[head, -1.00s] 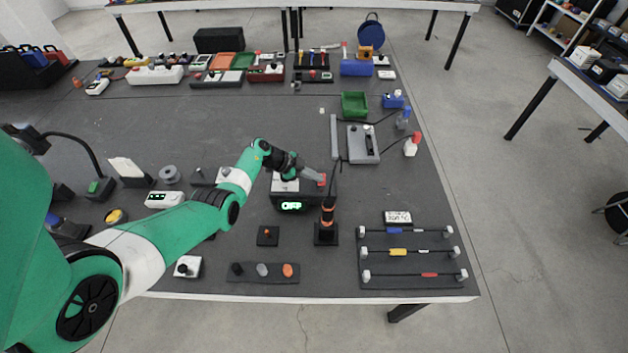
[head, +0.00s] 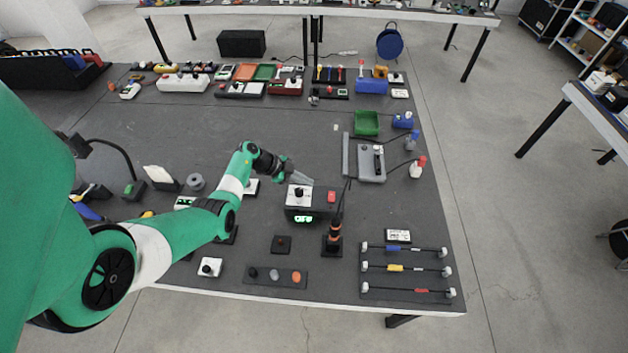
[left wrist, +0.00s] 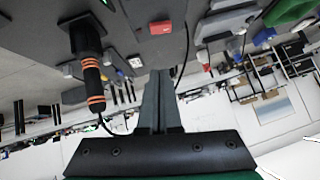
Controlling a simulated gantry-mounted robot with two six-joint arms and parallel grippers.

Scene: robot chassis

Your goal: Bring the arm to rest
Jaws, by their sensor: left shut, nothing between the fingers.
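My left arm (head: 170,240), green and white, reaches in from the left over the table in the head view. Its left gripper (head: 305,179) is shut and empty, held above the soldering station (head: 313,198), a dark box with a white top, a red switch and a green display reading "OFF". In the left wrist view the closed grey fingers (left wrist: 158,95) show in the middle with nothing between them. The soldering iron (head: 335,232), black with orange rings, stands upright in its holder to the right of the station. It also shows in the left wrist view (left wrist: 93,85). My right gripper is not in view.
A rack of three coloured rods (head: 408,258) lies at the front right. A grey device (head: 371,165) and a green bin (head: 367,123) stand behind it. A strip of knobs (head: 275,276) is near the front edge. The table's middle back is bare.

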